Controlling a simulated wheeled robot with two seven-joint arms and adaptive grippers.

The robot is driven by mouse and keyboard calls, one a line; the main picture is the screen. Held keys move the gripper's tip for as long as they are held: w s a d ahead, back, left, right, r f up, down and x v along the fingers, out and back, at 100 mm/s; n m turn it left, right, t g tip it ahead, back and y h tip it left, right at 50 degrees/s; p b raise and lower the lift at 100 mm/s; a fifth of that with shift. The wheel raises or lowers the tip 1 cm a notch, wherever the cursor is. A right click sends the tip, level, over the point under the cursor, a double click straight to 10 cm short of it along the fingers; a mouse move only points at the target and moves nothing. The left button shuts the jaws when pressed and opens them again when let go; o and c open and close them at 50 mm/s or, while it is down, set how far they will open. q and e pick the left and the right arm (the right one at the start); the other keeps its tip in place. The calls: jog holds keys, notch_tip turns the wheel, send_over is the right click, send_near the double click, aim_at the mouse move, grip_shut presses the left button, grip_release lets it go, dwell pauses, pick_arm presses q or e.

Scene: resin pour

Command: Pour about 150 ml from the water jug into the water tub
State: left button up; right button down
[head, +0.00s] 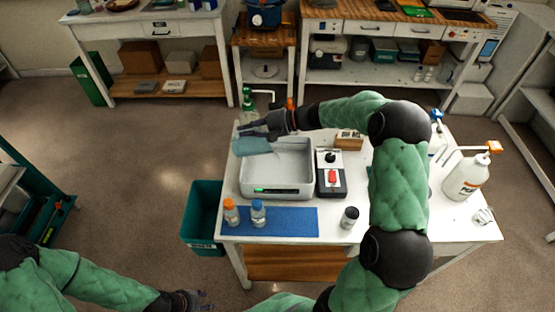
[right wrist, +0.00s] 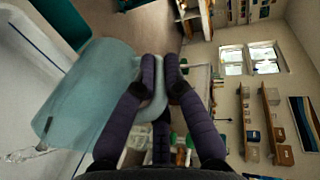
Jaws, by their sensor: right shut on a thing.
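The water jug (head: 252,146), a translucent blue-green vessel, is held tilted on its side over the back left part of the grey water tub (head: 285,192). The tub has a small green display on its front. My right gripper (head: 262,128) is shut on the jug's handle. The right wrist view shows the jug (right wrist: 88,88) with its mouth end toward the lower left and clear liquid (right wrist: 25,155) just beyond it. The water level in the tub is hard to tell. My left gripper (head: 198,301) is low in the head view, away from the table, its fingers unclear.
A blue mat (head: 290,222) holds an orange-capped bottle (head: 231,212) and a blue-capped bottle (head: 258,213). A black device with a red button (head: 332,178) stands right of the tub. A green pump bottle (head: 248,105) stands behind the jug. A teal bin (head: 203,215) is left of the table.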

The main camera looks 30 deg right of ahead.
aim_at(234, 140)
jog(key=a+r+h+p, duration=0.1)
jog(key=p, duration=0.1)
jog(key=w+g+p, duration=0.1)
jog(key=p, duration=0.2)
jog(key=a+r+h+p, duration=0.1)
jog(key=p, duration=0.1)
jog(key=shift+w+a+r+g+h+p, duration=0.25)
jog(key=shift+a+r+g+h+p, duration=0.05)
jog(key=shift+w+f+p, duration=0.1)
jog(key=shift+f+p, duration=0.1)
jog(key=shift+p, duration=0.15)
jog(key=shift+f+h, duration=0.25)
jog(key=shift+h, duration=0.05)
jog(key=shift+w+a+p, duration=0.15)
jog(key=shift+a+p, duration=0.05)
jog(key=shift+p, duration=0.35)
jog(key=h+p, duration=0.1)
jog(key=p, duration=0.1)
jog(key=f+g+h+p, duration=0.1)
jog(key=p, duration=0.1)
jog(key=shift+w+a+f+g, duration=0.25)
jog(key=shift+w+a+g, duration=0.05)
jog(key=shift+a, duration=0.1)
jog(key=shift+f, duration=0.1)
